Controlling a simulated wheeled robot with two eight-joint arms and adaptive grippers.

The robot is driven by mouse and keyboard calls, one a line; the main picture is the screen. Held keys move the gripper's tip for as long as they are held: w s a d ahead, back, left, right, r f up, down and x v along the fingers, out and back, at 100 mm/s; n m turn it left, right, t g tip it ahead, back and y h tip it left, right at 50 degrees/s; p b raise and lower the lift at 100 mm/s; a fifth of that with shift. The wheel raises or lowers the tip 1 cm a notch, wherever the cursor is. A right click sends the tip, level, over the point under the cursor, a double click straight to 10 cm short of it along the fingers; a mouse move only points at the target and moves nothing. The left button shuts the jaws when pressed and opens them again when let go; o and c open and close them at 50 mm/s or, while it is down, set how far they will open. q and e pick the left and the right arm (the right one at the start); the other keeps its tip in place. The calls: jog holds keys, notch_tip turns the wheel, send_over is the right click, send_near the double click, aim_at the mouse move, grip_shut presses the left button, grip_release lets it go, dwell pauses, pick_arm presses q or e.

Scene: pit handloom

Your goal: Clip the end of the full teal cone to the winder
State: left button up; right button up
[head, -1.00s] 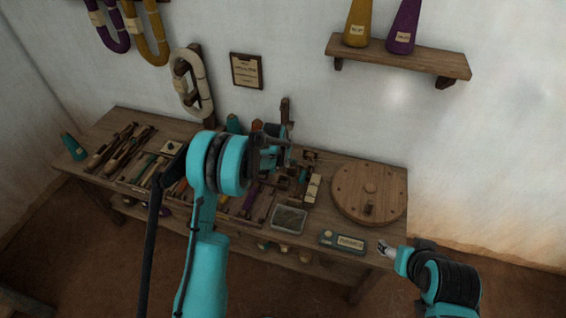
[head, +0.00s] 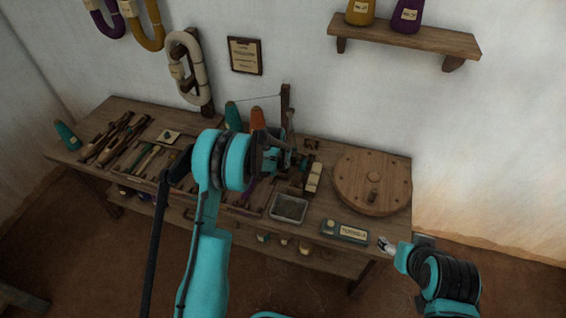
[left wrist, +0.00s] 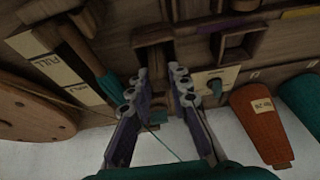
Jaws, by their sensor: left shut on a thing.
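A teal cone (head: 232,118) stands at the back of the table beside an orange cone (head: 257,119); both show at the right of the left wrist view, teal (left wrist: 302,98) and orange (left wrist: 262,122). A thin teal thread runs from the cone's top to a wooden post (head: 285,112). My left gripper (head: 285,160) is over the winder area, which its arm partly hides. In the left wrist view its fingers (left wrist: 160,92) hold the thread's end, too small to make out clearly. My right gripper (head: 386,244) is at the table's front right edge; its jaws are unclear.
A round wooden lid (head: 372,183) lies at the table's right. A grey tray (head: 289,208) and a labelled teal box (head: 345,231) sit along the front edge. Another teal cone (head: 67,135) stands at the far left. Shuttles (head: 110,140) lie left of the arm.

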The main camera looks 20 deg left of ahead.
pick_arm(q)
jog(key=o, duration=1.3)
jog(key=shift+c, duration=0.2)
jog(key=shift+r+p, duration=2.25)
jog(key=shift+r, duration=1.75)
